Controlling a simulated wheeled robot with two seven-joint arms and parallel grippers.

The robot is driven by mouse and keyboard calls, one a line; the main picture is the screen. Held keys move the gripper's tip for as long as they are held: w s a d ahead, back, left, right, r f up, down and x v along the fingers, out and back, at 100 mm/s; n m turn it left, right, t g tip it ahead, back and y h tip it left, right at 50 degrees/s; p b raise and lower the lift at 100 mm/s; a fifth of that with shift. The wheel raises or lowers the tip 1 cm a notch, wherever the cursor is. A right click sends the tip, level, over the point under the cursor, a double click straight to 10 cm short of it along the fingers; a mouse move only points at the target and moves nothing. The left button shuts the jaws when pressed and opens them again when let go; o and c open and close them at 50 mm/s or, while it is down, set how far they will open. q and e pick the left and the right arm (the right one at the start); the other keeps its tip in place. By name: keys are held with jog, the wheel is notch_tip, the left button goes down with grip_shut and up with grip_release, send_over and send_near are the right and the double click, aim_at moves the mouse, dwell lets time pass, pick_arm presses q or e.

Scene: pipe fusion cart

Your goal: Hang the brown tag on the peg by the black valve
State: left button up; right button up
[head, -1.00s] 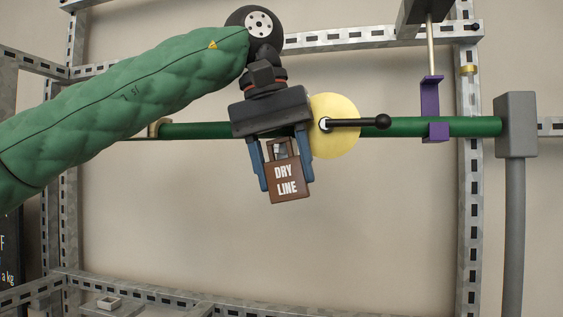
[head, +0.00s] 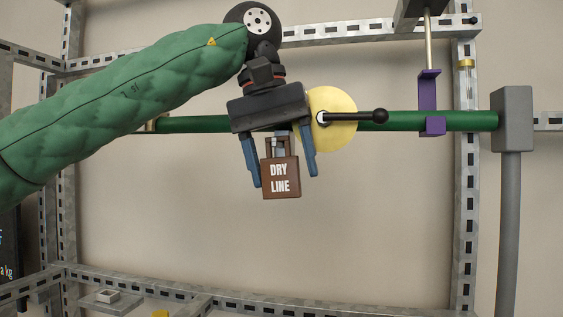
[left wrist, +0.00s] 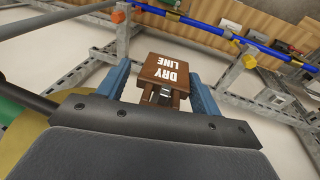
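The brown tag (head: 281,178), lettered "DRY LINE", hangs upright below the green pipe, to the left of the black valve lever (head: 352,117) with its yellow disc. The tag's loop is around a small grey peg (head: 282,142), mostly hidden by the loop and my gripper. My left gripper (head: 284,178) is open, one blue finger on each side of the tag with gaps between. The tag also shows between the open fingers in the left wrist view (left wrist: 165,70). My right gripper is not in view.
The green pipe (head: 455,121) runs across to a grey box (head: 513,118) at right. A purple bracket (head: 430,100) holds the pipe. Slotted metal frame rails (head: 467,220) surround the area. The space below the tag is clear.

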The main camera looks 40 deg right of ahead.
pick_arm(q)
jog(key=shift+o, duration=0.5)
jog(key=shift+s+a+f, duration=0.1)
jog(key=shift+s+a, duration=0.1)
jog(key=shift+a, duration=0.1)
jog(key=s+a+b, duration=0.3)
jog(key=s+a, duration=0.3)
jog(key=a, duration=0.1)
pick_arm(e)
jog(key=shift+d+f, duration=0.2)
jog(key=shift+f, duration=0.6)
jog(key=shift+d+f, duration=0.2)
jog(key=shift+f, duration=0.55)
pick_arm(q)
jog(key=shift+d, duration=0.1)
